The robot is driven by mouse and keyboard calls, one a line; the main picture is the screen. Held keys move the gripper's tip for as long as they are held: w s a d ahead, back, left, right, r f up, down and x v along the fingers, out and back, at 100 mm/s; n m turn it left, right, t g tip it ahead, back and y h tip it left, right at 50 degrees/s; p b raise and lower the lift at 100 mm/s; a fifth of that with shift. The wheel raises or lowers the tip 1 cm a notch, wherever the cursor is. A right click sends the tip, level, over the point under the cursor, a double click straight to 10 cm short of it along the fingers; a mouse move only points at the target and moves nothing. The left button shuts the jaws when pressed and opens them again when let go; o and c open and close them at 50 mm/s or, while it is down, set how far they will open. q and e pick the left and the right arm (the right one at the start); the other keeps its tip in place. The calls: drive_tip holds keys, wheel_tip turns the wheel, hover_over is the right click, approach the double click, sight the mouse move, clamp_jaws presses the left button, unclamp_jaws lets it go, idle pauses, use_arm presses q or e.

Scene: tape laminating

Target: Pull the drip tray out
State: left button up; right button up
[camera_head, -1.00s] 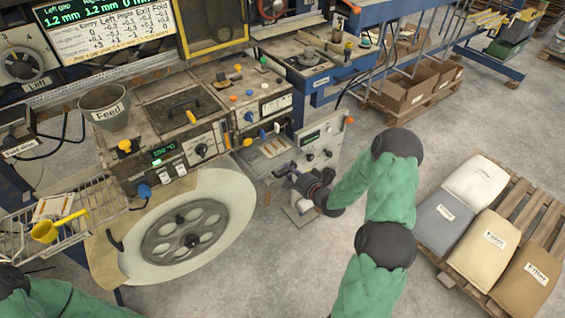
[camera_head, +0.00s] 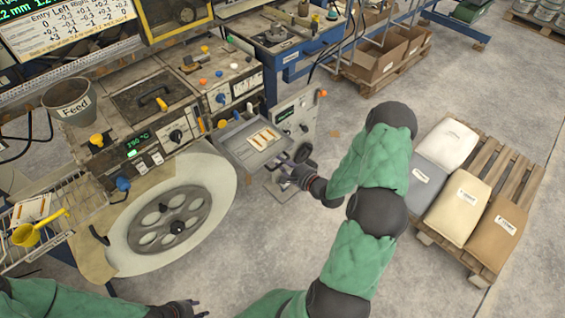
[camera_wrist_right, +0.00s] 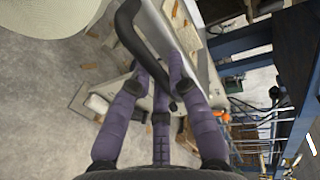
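The drip tray (camera_head: 228,139) is a grey, shallow, open tray holding pale strips; it sticks out from the front of the machine below the control panels. The contact is partly hidden by the fingers. My left gripper (camera_head: 198,308) is at the bottom edge, away from the tray, small and partly cut off.
A large pale wheel (camera_head: 170,220) stands left of the tray. An upright panel with knobs (camera_head: 298,120) is close on the right. A wire rack with a yellow scoop (camera_head: 28,234) is at far left. Sacks lie on a pallet (camera_head: 428,239) at right. Floor in front is clear.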

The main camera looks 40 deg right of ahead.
drive_tip(key=o, duration=0.4)
drive_tip(key=v, duration=1.2)
drive_tip(key=shift+d, duration=0.1)
